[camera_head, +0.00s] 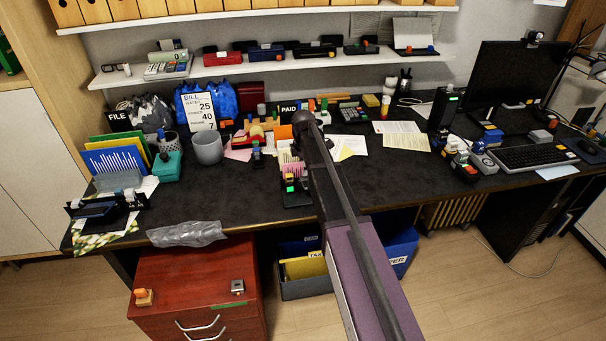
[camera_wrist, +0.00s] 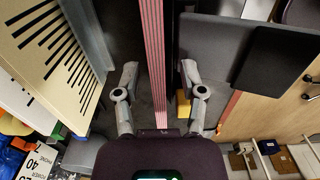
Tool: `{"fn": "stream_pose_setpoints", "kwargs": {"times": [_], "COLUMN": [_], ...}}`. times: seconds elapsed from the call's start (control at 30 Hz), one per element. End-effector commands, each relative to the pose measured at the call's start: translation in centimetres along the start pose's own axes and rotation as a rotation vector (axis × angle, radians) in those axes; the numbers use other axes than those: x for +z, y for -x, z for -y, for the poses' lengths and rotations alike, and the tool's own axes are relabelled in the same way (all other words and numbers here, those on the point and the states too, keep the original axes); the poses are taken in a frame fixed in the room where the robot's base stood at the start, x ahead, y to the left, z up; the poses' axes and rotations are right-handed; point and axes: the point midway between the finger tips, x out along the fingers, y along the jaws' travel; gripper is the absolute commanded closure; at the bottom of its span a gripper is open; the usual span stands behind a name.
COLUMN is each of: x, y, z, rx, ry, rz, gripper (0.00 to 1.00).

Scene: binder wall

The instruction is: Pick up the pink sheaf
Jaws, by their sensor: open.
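In the wrist view, the pink sheaf (camera_wrist: 153,65) is a narrow upright stack of pink and pale sheets seen edge-on. It runs from the top of the picture down between the two fingers of my gripper (camera_wrist: 157,75). The fingers are open, one on each side, with a gap to the sheaf on both sides. In the head view my arm reaches over the desk and hides my gripper. Some pink paper (camera_head: 291,165) shows just left of my arm there; I cannot tell whether it is the same sheaf.
In the wrist view, a beige sheet with black bars (camera_wrist: 50,45) stands on the left and a dark grey panel (camera_wrist: 275,60) on the right. In the head view, the dark desk (camera_head: 200,198) is bare at front left, near a plastic bag (camera_head: 186,234) and a grey cup (camera_head: 208,148).

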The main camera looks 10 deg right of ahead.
Motion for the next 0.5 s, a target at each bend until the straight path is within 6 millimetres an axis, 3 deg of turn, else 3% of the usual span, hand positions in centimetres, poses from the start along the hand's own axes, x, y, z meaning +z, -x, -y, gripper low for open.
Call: {"fn": "stream_pose_setpoints", "kwargs": {"times": [0.5], "x": [0.04], "y": [-0.48], "z": [0.0], "rx": [0.0], "ry": [0.0], "rz": [0.0], "gripper": [0.47]}}
